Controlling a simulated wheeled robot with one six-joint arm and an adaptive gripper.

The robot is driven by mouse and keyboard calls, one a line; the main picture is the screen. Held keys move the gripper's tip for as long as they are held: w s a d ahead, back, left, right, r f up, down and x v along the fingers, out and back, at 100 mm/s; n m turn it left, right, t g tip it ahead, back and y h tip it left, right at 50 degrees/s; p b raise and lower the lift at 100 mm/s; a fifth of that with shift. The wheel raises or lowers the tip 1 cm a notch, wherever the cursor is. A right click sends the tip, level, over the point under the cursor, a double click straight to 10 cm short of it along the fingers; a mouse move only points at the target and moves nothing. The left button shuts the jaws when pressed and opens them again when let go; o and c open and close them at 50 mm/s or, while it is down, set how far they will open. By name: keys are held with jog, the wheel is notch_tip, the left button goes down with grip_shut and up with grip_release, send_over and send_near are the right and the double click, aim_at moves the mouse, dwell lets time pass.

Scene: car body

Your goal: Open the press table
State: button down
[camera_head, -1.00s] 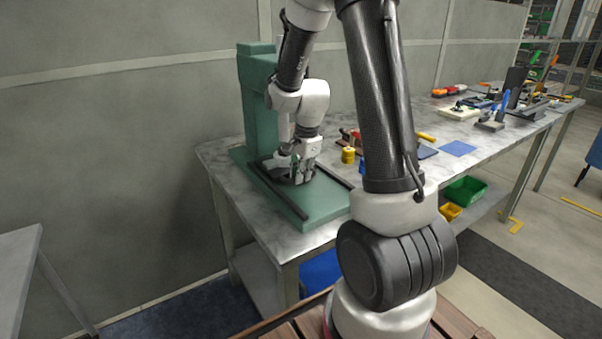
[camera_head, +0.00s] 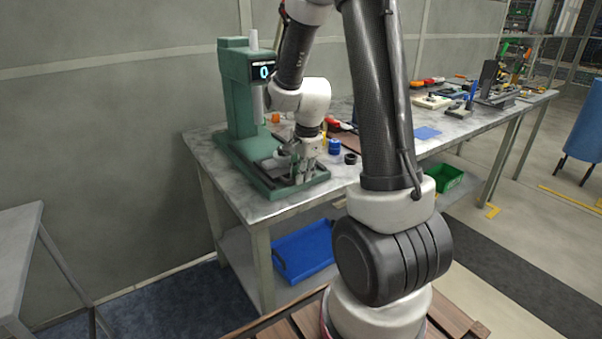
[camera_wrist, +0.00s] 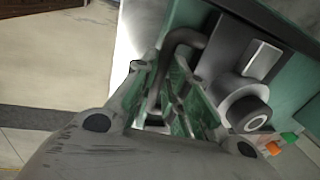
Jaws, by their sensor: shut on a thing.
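The green press (camera_head: 238,90) stands at the left end of the bench. Its press table, a grey sliding plate (camera_head: 262,153), lies over the green base, forward of the column and partly hidden by my gripper (camera_head: 305,172). In the wrist view the press table (camera_wrist: 238,62) carries a round grey part (camera_wrist: 247,108). A dark bent handle (camera_wrist: 187,38) runs from it down between the fingers of my gripper (camera_wrist: 166,85). My gripper is shut on this handle, near the front end of the base. The handle is hidden in the head view.
The bench (camera_head: 300,205) holds a blue cup (camera_head: 335,146), a dark ring (camera_head: 350,158) and several tools further right. A blue tray (camera_head: 303,252) and a green bin (camera_head: 447,179) sit below. A grey table (camera_head: 20,245) stands at left; open floor lies between.

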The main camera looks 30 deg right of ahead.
jog(key=shift+s, duration=0.4)
jog(key=c, duration=1.7)
grip_release()
jog(key=shift+r, duration=0.1)
jog(key=r, duration=0.4)
jog(key=s+r, duration=0.1)
jog(key=r, duration=0.2)
jog(key=s+r, duration=0.1)
jog(key=r, duration=0.3)
jog(key=shift+s+d+r, duration=0.1)
jog(key=shift+r, duration=0.25)
